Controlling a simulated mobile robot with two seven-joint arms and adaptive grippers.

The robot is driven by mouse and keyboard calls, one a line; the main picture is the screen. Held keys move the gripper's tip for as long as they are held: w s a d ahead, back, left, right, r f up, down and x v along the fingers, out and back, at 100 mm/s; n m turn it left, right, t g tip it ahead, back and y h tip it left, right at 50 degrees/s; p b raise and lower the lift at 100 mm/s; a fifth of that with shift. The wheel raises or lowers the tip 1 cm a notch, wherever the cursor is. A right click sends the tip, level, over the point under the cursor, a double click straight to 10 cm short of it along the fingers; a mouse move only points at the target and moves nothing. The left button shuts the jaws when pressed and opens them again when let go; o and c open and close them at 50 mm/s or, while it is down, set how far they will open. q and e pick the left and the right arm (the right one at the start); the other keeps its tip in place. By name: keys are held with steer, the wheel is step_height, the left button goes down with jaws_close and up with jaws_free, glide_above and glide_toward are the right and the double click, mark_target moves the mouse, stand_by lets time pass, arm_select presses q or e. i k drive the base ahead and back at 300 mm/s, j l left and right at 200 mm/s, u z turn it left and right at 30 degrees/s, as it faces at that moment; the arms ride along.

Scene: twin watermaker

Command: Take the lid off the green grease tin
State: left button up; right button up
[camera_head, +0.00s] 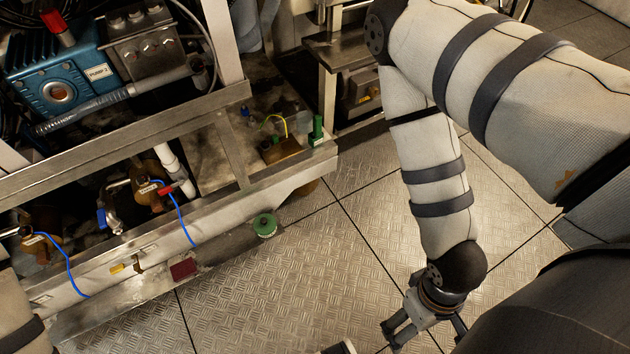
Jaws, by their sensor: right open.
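The green grease tin (265,225) is small and round. It sits on the low metal ledge along the front of the machine frame, left of the picture's middle.
A dark red block (184,268) and a yellow-handled tool (125,266) lie on the ledge left of the tin. Blue cables (178,210) hang in front of the frame. The blue pump (62,80) stands above. The tread-plate floor (330,265) between tin and right gripper is clear.

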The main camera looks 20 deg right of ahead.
mark_target(265, 223)
steer(key=z, duration=0.2)
steer(key=i+l+u, duration=0.15)
steer(key=l, duration=0.25)
steer(key=l+u, duration=0.15)
steer(key=l, duration=0.3)
steer(key=i+l+u, duration=0.15)
steer(key=l, duration=0.3)
